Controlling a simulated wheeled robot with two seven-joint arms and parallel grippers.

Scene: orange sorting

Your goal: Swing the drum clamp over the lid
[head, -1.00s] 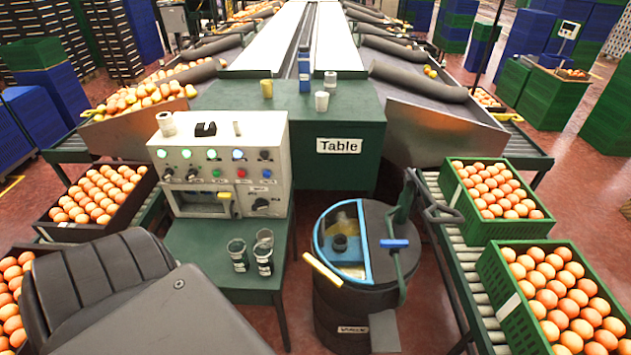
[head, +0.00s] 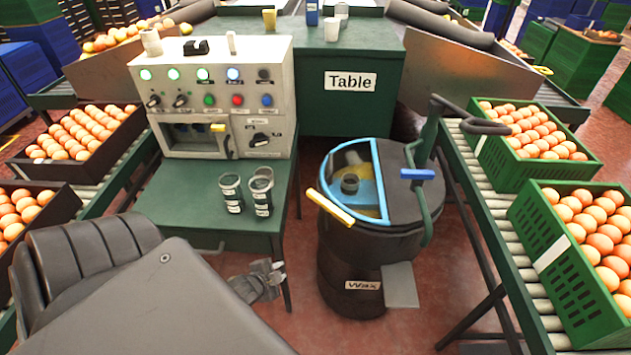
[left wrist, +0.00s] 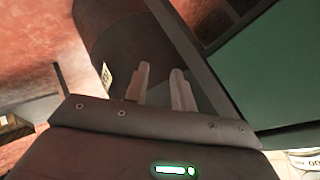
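The wax drum (head: 350,265) stands on the floor right of the small green table. Its lid (head: 405,190) is dark on the right half, with a blue-rimmed clear window on the left half. A yellow handle (head: 330,206) sticks out at the drum's left rim. My left gripper (head: 272,280) is low, left of the drum and apart from it. In the left wrist view its two fingers (left wrist: 160,85) are apart with nothing between them, the drum behind. My right gripper is not in view.
The small green table (head: 205,205) holds a control box (head: 215,100) and two dark cups (head: 246,192). Red floor is open in front of the drum.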

